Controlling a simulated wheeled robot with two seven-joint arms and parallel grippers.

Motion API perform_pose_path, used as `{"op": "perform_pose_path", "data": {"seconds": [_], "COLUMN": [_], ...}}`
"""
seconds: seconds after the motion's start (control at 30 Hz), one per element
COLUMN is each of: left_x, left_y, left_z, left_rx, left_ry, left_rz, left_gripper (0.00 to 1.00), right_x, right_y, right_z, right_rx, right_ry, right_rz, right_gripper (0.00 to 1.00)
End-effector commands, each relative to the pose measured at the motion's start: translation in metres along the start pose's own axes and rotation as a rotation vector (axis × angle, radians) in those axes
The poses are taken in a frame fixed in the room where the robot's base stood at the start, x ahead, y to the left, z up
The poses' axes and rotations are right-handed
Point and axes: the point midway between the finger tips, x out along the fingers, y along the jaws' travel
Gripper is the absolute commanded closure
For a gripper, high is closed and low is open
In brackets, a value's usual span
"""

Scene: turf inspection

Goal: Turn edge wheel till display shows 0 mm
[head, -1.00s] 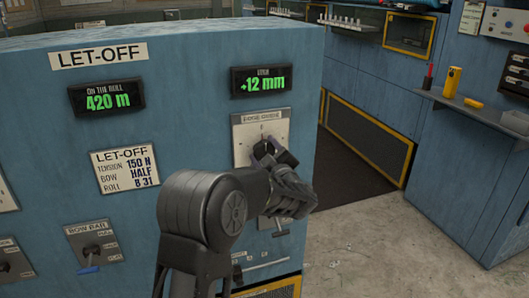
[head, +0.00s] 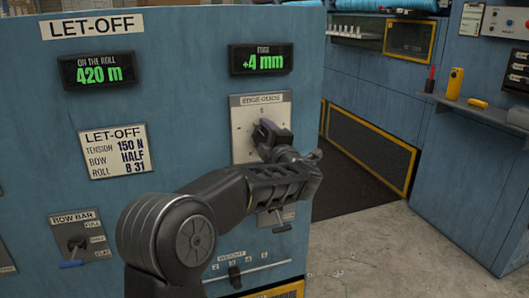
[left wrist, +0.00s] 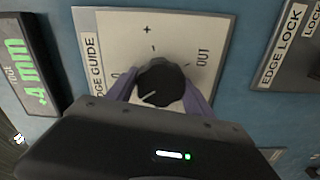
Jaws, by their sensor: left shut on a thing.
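The edge wheel is a black knob (left wrist: 158,84) on the pale EDGE GUIDE plate (left wrist: 205,28) in the left wrist view. In the head view the plate (head: 279,106) shows on the blue cabinet, with the knob mostly hidden behind my gripper. The edge display (head: 260,58) reads +4 mm in green; it also shows at the left of the left wrist view (left wrist: 32,72). My left gripper (head: 267,136) is shut on the knob, one finger on each side of it. My right gripper is not in view.
The roll display (head: 94,70) reads 420 m. A bow bar lever (head: 76,245) and a weight slider (head: 234,275) sit low on the cabinet. An EDGE LOCK plate (left wrist: 290,45) is beside the guide plate. Bare floor (head: 375,250) lies to the right.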

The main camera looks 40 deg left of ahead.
Motion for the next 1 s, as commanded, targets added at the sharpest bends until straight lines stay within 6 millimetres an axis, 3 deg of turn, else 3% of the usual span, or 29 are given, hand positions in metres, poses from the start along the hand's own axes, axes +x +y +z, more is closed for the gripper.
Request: {"op": "perform_pose_path", "data": {"seconds": [0.03, 0.1, 0.4, 1.0], "left_x": [0.0, 0.0, 0.0, 0.0], "left_y": [-0.009, -0.008, -0.006, -0.003], "left_z": [0.002, 0.001, 0.001, 0.001], "left_rx": [-0.046, -0.109, -0.317, -0.404], "left_ry": [-0.001, 0.0, 0.001, 0.0], "left_rz": [-0.001, -0.001, -0.002, -0.004], "left_gripper": [0.8, 0.8, 0.8, 0.8], "right_x": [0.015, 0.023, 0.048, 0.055], "right_y": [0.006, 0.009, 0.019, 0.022], "right_z": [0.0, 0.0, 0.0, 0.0], "right_rx": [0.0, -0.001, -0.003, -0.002], "right_ry": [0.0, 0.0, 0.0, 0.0], "right_rz": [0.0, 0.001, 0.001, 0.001], "right_gripper": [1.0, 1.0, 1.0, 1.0]}}
